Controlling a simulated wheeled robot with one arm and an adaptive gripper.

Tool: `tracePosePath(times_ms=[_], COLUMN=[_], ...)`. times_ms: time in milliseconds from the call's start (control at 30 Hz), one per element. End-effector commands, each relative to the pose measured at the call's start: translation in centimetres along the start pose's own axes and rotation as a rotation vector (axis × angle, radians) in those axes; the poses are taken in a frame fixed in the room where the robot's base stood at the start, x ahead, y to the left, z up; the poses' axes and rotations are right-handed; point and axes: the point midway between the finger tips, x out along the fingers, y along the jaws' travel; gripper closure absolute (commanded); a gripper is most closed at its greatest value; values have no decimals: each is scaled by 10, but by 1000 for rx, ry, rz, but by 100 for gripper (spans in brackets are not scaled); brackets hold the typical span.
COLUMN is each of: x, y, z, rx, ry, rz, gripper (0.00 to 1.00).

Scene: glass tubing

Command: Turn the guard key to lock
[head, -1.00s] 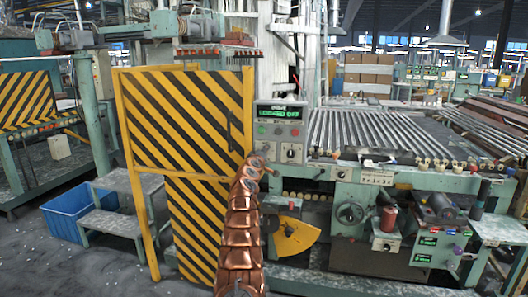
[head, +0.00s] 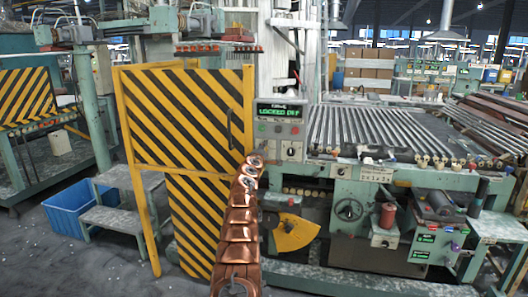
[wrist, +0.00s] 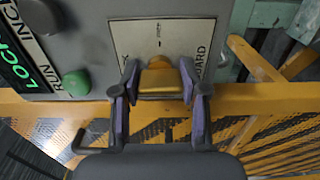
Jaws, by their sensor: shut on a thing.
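The guard key (wrist: 160,79) is a small brass-yellow grip on a white plate (wrist: 135,38) marked "GUARD" in the wrist view. My gripper (wrist: 159,90) has its two purple-padded fingers on either side of the key, shut on it. The plate is on a grey control panel (head: 280,133), right of the striped door in the head view. Its green display (head: 279,112) appears to read "LOCKED OFF". My copper arm reaches up to the panel's lower left in the head view, where I cannot make out the fingers or key.
A yellow-and-black striped guard door (head: 190,125) stands left of the panel. A roller bed with glass tubes (head: 380,130) extends right. A green button (wrist: 76,83) is close to my left finger. Steps (head: 115,215) and a blue bin (head: 75,212) stand at left.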

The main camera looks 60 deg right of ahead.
Motion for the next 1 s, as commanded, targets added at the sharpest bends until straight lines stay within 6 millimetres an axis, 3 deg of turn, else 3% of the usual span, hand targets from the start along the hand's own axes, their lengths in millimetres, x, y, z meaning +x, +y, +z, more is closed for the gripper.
tracePosePath(times_ms=[300, 333, 533, 1000], x=[0, 0, 0, -2], y=[1, 1, 0, 1], z=[-1, -1, -1, -2], rx=[-2, -2, -1, -1], ry=[2, 2, 1, 3], rz=[1, 1, 1, 1], gripper=[92, 54, 33, 31])
